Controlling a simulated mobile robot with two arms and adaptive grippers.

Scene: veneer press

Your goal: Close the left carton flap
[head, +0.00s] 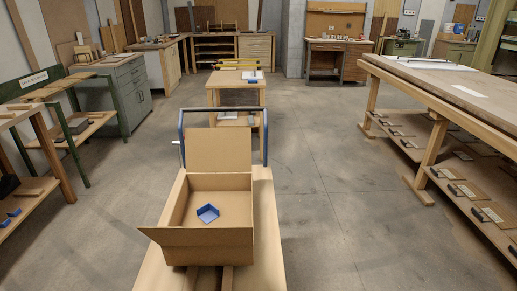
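An open cardboard carton (178,203) stands on a wooden-topped cart at the lower middle of the head view. Its back flap (219,149) stands up above the far wall. A pointed piece of cardboard (149,233) juts out at the near left corner; I cannot tell whether it belongs to the left flap or the near flap. No separate flap shows clearly along the left or right wall. The carton's inside is open to view, with a blue angled piece (208,213) on its floor. Neither of my grippers is in view.
The cart top (267,230) has a narrow bare strip right of the carton, and a dark and blue handle (222,109) behind it. A long workbench (447,90) stands right, a green-framed bench (50,92) left, a small wooden table (235,82) behind. Floor (325,190) is clear on the right.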

